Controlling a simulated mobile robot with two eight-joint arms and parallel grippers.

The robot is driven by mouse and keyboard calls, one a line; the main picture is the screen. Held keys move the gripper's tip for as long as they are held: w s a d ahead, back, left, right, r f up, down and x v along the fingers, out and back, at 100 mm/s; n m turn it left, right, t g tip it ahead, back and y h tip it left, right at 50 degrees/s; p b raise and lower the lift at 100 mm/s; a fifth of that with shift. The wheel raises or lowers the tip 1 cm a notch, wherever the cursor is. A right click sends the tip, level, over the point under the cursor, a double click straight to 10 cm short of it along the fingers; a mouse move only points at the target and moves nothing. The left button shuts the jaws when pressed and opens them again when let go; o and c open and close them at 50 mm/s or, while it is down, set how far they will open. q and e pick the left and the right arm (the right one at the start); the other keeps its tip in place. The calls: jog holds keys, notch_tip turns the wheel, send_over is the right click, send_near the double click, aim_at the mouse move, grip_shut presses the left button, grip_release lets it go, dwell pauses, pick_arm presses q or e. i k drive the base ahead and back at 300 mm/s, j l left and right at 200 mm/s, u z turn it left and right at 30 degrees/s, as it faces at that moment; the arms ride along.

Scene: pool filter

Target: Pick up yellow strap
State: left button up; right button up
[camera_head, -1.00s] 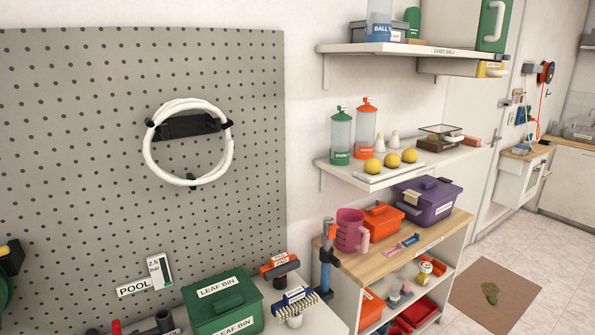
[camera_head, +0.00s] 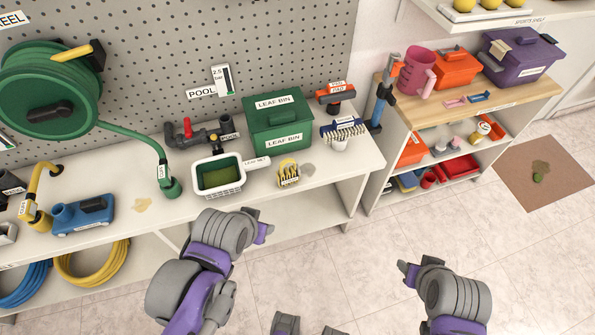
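A small yellow-and-pale item (camera_head: 288,173), perhaps the yellow strap, sits on the white bench just right of the white leaf net basket (camera_head: 219,178). Its details are too small to be sure. My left gripper (camera_head: 264,232) is in front of the bench's front edge, below and left of this item and apart from it. My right gripper (camera_head: 407,271) is over the floor to the right, away from the bench. Neither gripper shows a held object, and their finger gaps are not clear.
A green leaf bin (camera_head: 279,123) and a blue brush (camera_head: 342,129) stand behind the item. A green hose reel (camera_head: 45,90) is at left. A yellow hose coil (camera_head: 92,263) lies on the lower shelf. Floor (camera_head: 350,255) between my grippers is clear.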

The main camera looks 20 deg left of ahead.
aim_at(286, 177)
jog(key=i+l, duration=0.15)
jog(key=l, duration=0.2)
jog(key=i+l, duration=0.15)
jog(key=l, duration=0.15)
jog(key=i+l+u, duration=0.1)
jog(key=l, duration=0.25)
jog(key=i+l+u, duration=0.1)
jog(key=u, duration=1.55)
jog(key=k+l, duration=0.05)
